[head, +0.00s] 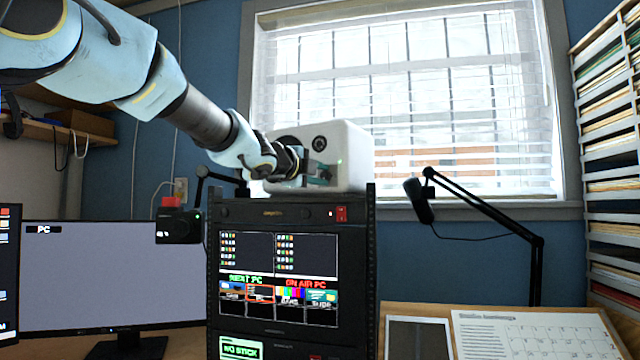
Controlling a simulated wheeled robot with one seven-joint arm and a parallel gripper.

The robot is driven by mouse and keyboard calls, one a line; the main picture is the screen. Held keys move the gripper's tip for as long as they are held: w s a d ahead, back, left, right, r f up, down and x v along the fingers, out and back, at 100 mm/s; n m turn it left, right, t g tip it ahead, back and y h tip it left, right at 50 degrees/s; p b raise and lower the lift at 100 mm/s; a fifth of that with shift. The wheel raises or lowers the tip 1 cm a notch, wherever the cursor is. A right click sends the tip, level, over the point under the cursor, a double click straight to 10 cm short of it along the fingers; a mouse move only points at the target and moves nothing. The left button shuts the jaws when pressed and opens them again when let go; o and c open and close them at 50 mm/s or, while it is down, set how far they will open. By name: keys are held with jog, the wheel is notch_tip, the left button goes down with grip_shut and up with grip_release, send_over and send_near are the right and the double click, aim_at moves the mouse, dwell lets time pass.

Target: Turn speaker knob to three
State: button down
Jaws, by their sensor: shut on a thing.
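The white speaker (350,150) sits on top of the black equipment rack in the middle of the head view. A round dark knob or driver (319,142) shows on the upper part of its front face, with a small green light to the right. My gripper (318,174) is at the lower part of the speaker's front, reaching in from the left. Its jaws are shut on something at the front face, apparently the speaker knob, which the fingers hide. The knob's pointer and number marks cannot be seen.
The black rack (360,285) with a lit screen (277,279) stands below my gripper. A monitor (112,275) and a small black camera (178,227) are to the left. A microphone arm (490,212) stands to the right, before the window (400,100). Papers (530,335) lie on the desk.

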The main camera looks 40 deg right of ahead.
jog(key=m+b, duration=0.2)
jog(key=m, duration=0.2)
jog(key=shift+f, duration=0.15)
jog(key=m+b, duration=0.3)
jog(key=m, duration=0.2)
jog(key=shift+m+t, duration=0.3)
jog(key=m+b, duration=0.2)
jog(key=m, duration=0.3)
jog(key=shift+f+b, duration=0.1)
jog(key=shift+b, duration=0.3)
jog(key=shift+m+b, duration=1)
jog(key=shift+m, duration=1.4)
jog(key=shift+t, duration=0.4)
jog(key=c, duration=0.6)
grip_release()
jog(key=shift+c, duration=0.2)
